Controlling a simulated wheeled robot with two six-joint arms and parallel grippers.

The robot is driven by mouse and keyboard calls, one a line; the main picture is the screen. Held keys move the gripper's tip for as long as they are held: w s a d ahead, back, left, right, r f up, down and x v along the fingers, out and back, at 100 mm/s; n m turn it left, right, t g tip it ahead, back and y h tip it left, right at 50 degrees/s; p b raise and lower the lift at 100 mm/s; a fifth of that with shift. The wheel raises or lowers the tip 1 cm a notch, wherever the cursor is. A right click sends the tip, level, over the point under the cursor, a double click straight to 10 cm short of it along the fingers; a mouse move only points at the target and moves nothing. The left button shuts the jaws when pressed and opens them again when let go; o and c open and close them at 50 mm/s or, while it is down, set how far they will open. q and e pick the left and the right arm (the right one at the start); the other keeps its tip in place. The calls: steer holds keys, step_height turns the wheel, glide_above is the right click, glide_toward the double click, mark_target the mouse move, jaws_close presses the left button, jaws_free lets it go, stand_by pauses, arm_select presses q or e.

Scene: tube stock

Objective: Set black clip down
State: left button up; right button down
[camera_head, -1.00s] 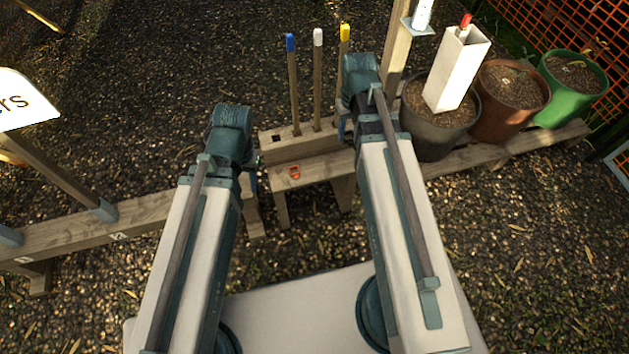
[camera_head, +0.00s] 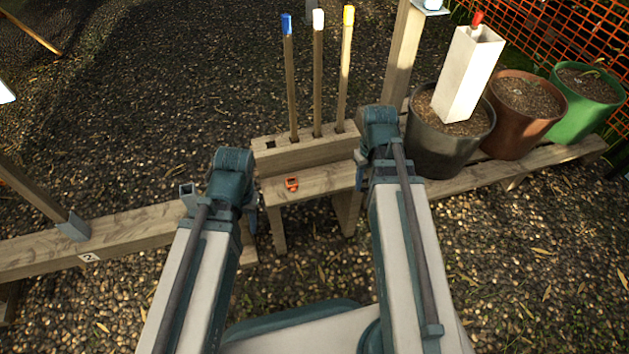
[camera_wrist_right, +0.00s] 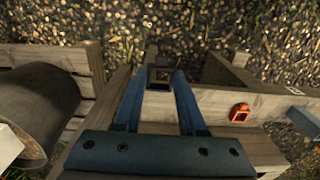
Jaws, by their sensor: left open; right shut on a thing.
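My right gripper (camera_wrist_right: 160,80) is shut on the black clip (camera_wrist_right: 159,75), a small dark squarish piece with an opening, between its blue fingertips in the right wrist view. It is over the wooden bench (camera_wrist_right: 215,101); whether the clip touches the wood I cannot tell. In the head view, my right gripper (camera_head: 361,174) is mostly hidden behind its wrist at the bench's right end, and the clip is hidden. My left gripper (camera_head: 254,192) is open beside the bench's left end, mostly hidden by its own wrist.
An orange clip (camera_head: 291,183) lies on the bench and also shows in the right wrist view (camera_wrist_right: 239,113). Behind it, a wooden block (camera_head: 310,153) holds blue-, white- and yellow-tipped stakes. Pots, including a dark one (camera_head: 425,158), stand at right; one holds a white square tube (camera_head: 462,80).

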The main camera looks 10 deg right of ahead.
steer(key=b, duration=0.1)
glide_above(314, 180)
steer(key=shift+f, duration=0.75)
steer(key=shift+f+b, duration=1.75)
steer(key=shift+b, duration=0.2)
steer(key=shift+f, duration=0.2)
steer(key=shift+c, duration=2.4)
jaws_free()
steer(key=shift+r, duration=0.1)
steer(key=shift+r, duration=0.1)
step_height(314, 180, up, 12)
steer(key=p, duration=1.2)
steer(key=s+a+n, duration=0.1)
steer(key=s+a, duration=0.3)
steer(key=s, duration=0.3)
steer(key=s+a+n+h, duration=0.1)
steer(key=s+a+n, duration=0.1)
steer(key=s+a, duration=0.3)
steer(key=s, duration=0.3)
steer(key=shift+a, duration=0.3)
